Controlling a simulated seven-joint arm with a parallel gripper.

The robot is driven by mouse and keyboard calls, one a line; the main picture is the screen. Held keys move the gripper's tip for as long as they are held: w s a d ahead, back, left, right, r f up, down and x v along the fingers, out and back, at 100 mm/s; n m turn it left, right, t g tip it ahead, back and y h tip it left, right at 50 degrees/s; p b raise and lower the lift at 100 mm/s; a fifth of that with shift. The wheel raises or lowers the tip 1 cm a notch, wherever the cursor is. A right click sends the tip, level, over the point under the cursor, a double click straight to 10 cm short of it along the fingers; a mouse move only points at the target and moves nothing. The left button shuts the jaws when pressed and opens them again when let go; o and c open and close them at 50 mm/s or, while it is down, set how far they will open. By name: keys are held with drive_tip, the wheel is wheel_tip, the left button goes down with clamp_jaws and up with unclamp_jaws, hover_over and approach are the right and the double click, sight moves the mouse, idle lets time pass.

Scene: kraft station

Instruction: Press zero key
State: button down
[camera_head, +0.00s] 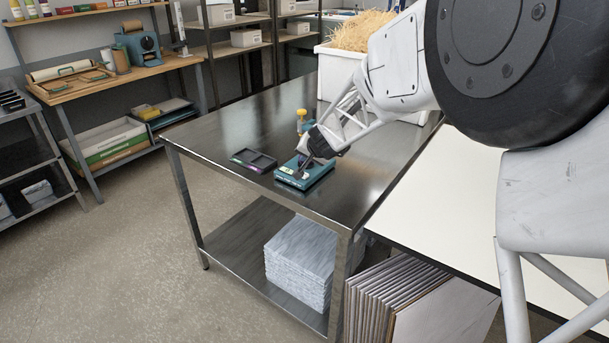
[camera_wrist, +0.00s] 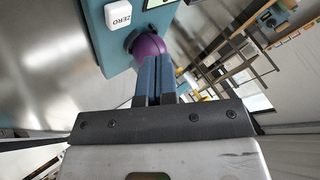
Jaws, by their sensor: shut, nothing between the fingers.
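The white key marked ZERO (camera_wrist: 118,14) is on the face of a teal device (camera_wrist: 97,40) in the wrist view. In the head view the teal device (camera_head: 305,173) sits near the front edge of the steel table, partly hidden by my gripper. My gripper (camera_wrist: 156,62) is shut and empty, its blue fingers together. Its tips are beside a purple round object (camera_wrist: 149,45) and to the lower right of the key, apart from it. In the head view my gripper (camera_head: 304,160) is over the device; its contact there is too small to tell.
A dark tray (camera_head: 254,160) lies left of the device on the steel table (camera_head: 225,130). A small yellow-topped item (camera_head: 301,115) stands behind it. A white bin of straw (camera_head: 338,70) is at the back. The table's left part is clear.

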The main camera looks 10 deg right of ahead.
sight(306, 175)
drive_tip(key=shift+r, duration=1.15)
drive_tip(key=shift+s+r, duration=0.1)
drive_tip(key=shift+s+r, duration=0.25)
drive_tip(key=s+r+n+g, duration=0.2)
drive_tip(key=s+r, duration=0.3)
drive_tip(key=s, duration=0.6)
drive_tip(key=s+r+n+g, duration=0.1)
drive_tip(key=s+r, duration=0.3)
drive_tip(key=s, duration=0.7)
drive_tip(key=s+d+g+h, duration=0.1)
drive_tip(key=s+d, duration=0.1)
drive_tip(key=s, duration=1.1)
drive_tip(key=s+d+f+n+g+h, duration=0.1)
drive_tip(key=s+d+g+h, duration=0.1)
drive_tip(key=s, duration=1.1)
drive_tip(key=shift+s+d+f+n, duration=0.25)
drive_tip(key=shift+s+d+n, duration=0.05)
drive_tip(key=shift+s, duration=0.05)
